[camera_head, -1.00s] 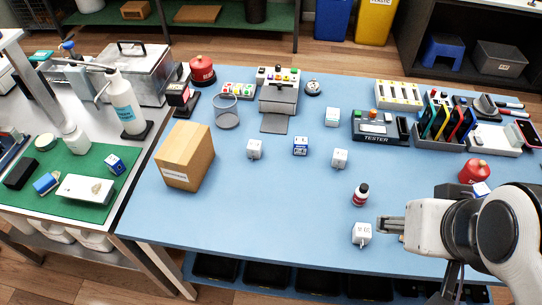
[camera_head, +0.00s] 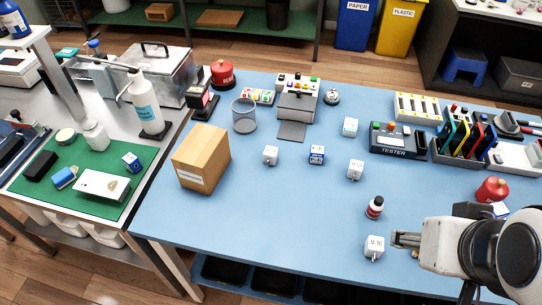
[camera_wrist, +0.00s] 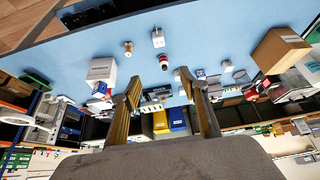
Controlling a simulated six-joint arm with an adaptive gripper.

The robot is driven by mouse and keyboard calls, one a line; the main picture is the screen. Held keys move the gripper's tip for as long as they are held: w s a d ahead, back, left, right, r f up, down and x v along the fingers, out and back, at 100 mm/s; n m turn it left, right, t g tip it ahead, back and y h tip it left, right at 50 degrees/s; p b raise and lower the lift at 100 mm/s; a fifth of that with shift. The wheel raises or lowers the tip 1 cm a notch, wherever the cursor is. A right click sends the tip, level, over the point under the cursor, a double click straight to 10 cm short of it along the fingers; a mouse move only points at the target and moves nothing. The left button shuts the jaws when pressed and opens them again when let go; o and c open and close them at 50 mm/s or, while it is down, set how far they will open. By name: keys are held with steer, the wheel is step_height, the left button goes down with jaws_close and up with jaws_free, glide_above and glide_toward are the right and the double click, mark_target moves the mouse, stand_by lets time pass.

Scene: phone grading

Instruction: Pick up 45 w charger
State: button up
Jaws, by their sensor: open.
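Several small white cube chargers with prongs lie on the blue table. One charger (camera_head: 374,246) is near the front edge, with dark print on top that I cannot read clearly. Two more, a left charger (camera_head: 271,155) and a right charger (camera_head: 355,169), lie farther back. I cannot tell which is the 45 W one. My gripper (camera_head: 402,239) is just right of the front charger in the head view, apart from it. In the wrist view my gripper (camera_wrist: 167,103) has its fingers spread with nothing between them, and a white charger (camera_wrist: 158,40) lies beyond them.
A small brass-coloured item (camera_wrist: 128,47) is beside the charger in the wrist view. A cardboard box (camera_head: 201,158) stands at the left and a tester (camera_head: 397,140) at the back right. The table's middle front is clear.

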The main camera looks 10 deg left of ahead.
steer(key=shift+o, duration=0.5)
steer(key=m+t+y, duration=0.1)
steer(key=t, duration=0.5)
glide_above(269, 155)
steer(key=s, duration=0.4)
step_height(269, 155, down, 18)
steer(key=shift+t+h, duration=0.6)
steer(key=shift+t, duration=0.1)
steer(key=f, duration=0.4)
steer(key=shift+s+a+f, duration=0.1)
steer(key=shift+s+f, duration=0.25)
steer(key=shift+s+f+h, duration=0.35)
steer(key=shift+f+h, duration=0.05)
steer(key=shift+f, duration=0.4)
steer(key=shift+t, duration=0.3)
